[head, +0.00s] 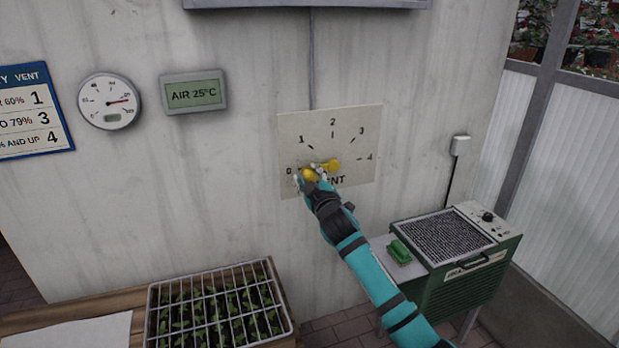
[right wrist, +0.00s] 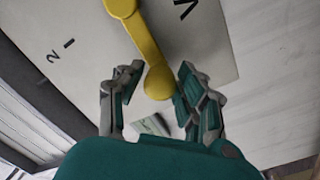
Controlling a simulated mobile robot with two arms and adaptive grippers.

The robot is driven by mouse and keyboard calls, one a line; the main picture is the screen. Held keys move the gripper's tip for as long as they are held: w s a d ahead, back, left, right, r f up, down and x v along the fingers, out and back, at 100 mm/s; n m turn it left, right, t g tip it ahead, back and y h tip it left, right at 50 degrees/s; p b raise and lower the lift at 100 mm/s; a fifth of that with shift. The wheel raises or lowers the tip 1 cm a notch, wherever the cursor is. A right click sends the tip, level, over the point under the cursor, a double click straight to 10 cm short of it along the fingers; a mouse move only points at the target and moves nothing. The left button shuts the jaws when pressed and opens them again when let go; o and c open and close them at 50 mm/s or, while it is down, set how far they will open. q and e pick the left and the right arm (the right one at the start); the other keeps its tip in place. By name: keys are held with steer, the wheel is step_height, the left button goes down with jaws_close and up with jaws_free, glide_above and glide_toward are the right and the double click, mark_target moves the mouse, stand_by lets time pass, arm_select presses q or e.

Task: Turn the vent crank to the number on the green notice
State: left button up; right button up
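The yellow vent crank (head: 331,165) sits on a pale wall plate (head: 360,125) marked 0 to 4. Its arm points left, with the knob (head: 308,175) near the 0. My right gripper (head: 304,179) is at the knob. In the right wrist view, its fingers (right wrist: 158,92) are spread either side of the knob (right wrist: 158,80); a gap shows on the left, while the right finger is close, contact unclear. A blue-bordered notice (head: 35,110), cut off at left, lists vent numbers 1, 3 and 4. No green notice is plainly visible. My left gripper is not in view.
A round gauge (head: 110,101) with a red needle and a display (head: 194,92) reading AIR 25°C hang on the wall. Below stand a wire-covered seedling tray (head: 152,315) and a green heater (head: 470,285). A green brush-like item (head: 400,252) lies on a small shelf.

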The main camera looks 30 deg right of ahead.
jaws_close()
